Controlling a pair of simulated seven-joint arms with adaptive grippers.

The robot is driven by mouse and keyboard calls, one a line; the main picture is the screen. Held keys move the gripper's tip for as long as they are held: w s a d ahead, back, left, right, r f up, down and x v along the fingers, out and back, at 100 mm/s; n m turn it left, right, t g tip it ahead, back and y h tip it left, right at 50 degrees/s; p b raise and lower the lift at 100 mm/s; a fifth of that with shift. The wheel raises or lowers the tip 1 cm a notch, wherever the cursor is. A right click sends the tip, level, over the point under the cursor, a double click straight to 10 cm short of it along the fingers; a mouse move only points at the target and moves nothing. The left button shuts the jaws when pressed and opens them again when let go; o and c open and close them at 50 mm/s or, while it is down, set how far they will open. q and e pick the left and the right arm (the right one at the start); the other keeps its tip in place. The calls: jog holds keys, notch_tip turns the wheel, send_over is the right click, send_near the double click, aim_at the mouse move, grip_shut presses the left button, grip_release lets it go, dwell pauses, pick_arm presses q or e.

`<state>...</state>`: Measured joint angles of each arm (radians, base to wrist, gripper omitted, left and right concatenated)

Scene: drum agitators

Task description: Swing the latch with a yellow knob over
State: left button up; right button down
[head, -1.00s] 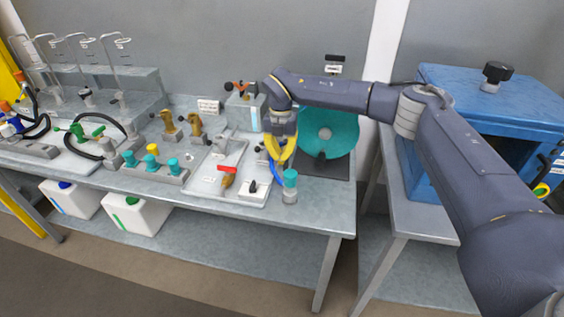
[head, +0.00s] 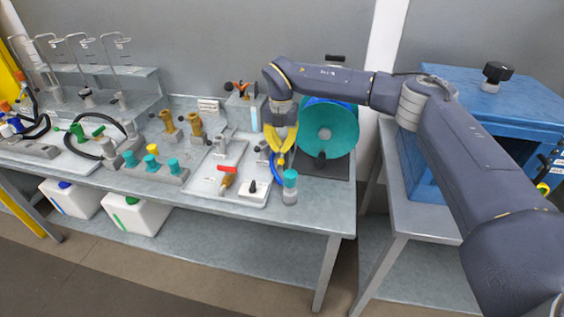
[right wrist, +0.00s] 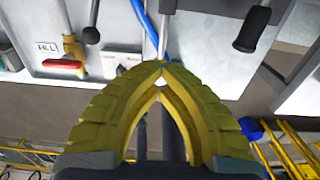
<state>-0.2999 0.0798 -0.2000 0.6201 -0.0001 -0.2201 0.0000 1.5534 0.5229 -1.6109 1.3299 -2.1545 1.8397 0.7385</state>
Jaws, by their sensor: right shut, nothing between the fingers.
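My right gripper (head: 281,163) points down over the bench, in front of the teal drum (head: 328,128). Its yellow fingers are shut with their tips together and nothing between them, as the right wrist view shows (right wrist: 161,66). A thin light rod (right wrist: 163,35) lies just past the tips there; I cannot tell whether they touch. I cannot pick out the latch with a yellow knob for certain. A small yellow part (head: 543,188) shows beside the blue cabinet at the right edge, too small to name. My left gripper is not in view.
A teal-capped cylinder (head: 290,187) stands at the bench's front edge beside the gripper. A pale tray (head: 205,187) with a red handle (head: 228,169) lies to the left. A blue hose (right wrist: 140,14) runs near the fingertips. The blue cabinet (head: 465,90) stands right.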

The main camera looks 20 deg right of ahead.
jog(key=shift+w+d+r, duration=0.15)
jog(key=shift+w+r, duration=0.1)
jog(key=shift+r, duration=0.85)
jog(key=shift+w+d+r, duration=0.1)
jog(key=shift+w+r, duration=0.1)
jog(key=shift+r, duration=0.9)
jog(key=shift+r, duration=0.1)
notch_tip(320, 180, up, 5)
send_over(282, 156)
jog(key=w, duration=0.1)
jog(key=shift+d+r, duration=0.2)
jog(key=shift+d, duration=0.15)
jog(key=shift+w, duration=0.1)
jog(key=shift+w+d+r, duration=0.15)
jog(key=shift+w+r, duration=0.05)
jog(key=shift+r, duration=0.7)
jog(key=shift+w+d+r, duration=0.1)
jog(key=shift+w+r, duration=0.1)
jog(key=shift+r, duration=0.75)
jog(key=shift+w+d+r, duration=0.15)
jog(key=shift+w+r, duration=0.05)
jog(key=shift+r, duration=0.7)
jog(key=c, duration=2.1)
grip_release()
jog(key=o, duration=0.9)
jog(key=shift+c, duration=0.2)
